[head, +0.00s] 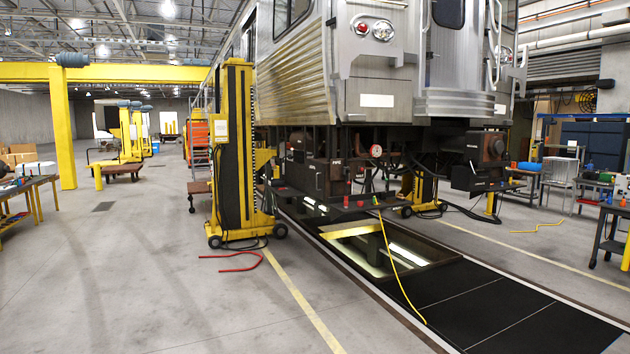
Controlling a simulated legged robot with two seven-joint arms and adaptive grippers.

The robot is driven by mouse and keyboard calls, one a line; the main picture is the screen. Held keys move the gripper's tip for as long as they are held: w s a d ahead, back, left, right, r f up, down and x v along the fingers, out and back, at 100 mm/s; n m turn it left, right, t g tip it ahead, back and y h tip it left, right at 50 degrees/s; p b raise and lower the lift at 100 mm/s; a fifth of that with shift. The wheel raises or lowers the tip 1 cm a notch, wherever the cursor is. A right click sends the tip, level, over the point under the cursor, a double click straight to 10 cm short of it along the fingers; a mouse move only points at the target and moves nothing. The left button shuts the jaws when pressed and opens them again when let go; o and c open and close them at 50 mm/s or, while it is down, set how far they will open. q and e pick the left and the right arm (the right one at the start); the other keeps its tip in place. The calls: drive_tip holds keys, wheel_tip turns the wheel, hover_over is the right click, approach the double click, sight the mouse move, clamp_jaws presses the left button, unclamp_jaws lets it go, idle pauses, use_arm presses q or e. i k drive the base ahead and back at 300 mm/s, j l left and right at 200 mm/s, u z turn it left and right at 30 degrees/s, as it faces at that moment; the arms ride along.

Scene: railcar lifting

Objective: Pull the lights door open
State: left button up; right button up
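No door that I can clearly tell as the lights door shows in the head view. Dark equipment boxes hang under the front of the silver railcar (375,70). One dark box (315,180) sits just right of the yellow lifting column and has small pale labels too small to read for sure. Another dark box (467,178) hangs at the right end of the car. Neither box shows a clearly open door. Both my grippers are out of view.
A yellow lifting column (237,150) on wheels stands left of the car. An open pit (385,245) lies ahead, with black floor panels (490,300) before it. Red and yellow hoses lie about. Tool tables (22,190) stand at both sides. The left floor is mostly clear.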

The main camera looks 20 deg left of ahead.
sight(314, 171)
drive_tip(key=i+j+u, duration=0.25)
drive_tip(key=i, duration=0.15)
drive_tip(key=i+j+u, duration=0.2)
drive_tip(key=i, duration=0.25)
drive_tip(key=i+u, duration=0.45)
drive_tip(key=i, duration=4)
